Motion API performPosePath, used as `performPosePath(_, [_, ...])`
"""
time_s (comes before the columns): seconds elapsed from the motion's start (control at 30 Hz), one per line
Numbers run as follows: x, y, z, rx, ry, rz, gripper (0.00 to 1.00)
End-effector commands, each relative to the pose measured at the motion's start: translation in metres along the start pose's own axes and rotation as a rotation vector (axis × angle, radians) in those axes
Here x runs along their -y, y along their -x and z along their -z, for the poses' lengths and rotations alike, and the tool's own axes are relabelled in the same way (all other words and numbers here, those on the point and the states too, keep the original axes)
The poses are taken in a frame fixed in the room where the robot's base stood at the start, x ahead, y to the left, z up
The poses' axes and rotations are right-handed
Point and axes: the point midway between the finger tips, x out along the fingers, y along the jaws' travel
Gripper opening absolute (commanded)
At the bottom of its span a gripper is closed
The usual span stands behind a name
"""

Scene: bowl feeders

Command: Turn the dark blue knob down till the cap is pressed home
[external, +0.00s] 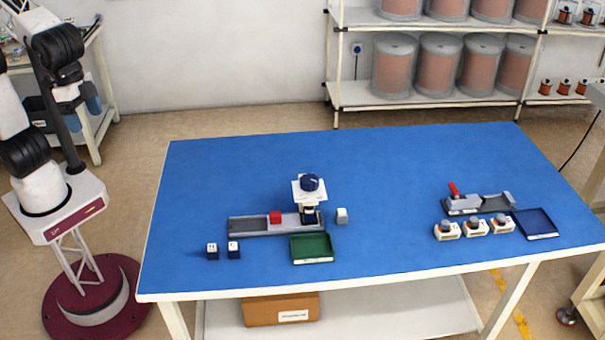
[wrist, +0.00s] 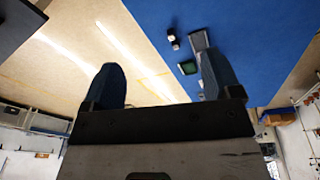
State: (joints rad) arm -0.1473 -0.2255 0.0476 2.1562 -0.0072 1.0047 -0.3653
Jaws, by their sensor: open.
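The dark blue knob (external: 309,183) sits on top of a small white press (external: 309,194) at the middle of the blue table in the external view. Under the press stands a dark piece (external: 310,213); whether a cap sits on it is too small to tell. The press is at the right end of a grey track (external: 250,226) with a red block (external: 275,217) on it. My gripper (wrist: 165,85) shows in the wrist view with its two fingers wide apart and nothing between them. It is far from the knob and outside the external view.
At right are a red-handled fixture (external: 463,201), several white parts (external: 475,228) and a blue tray (external: 535,223).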

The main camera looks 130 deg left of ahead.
Motion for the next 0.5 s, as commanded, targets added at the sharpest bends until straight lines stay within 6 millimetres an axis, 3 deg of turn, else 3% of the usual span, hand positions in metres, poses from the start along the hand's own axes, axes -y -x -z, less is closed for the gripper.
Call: performPosePath(0.5, [0.004,-0.021,0.134,0.029,0.264,0.028,0.84])
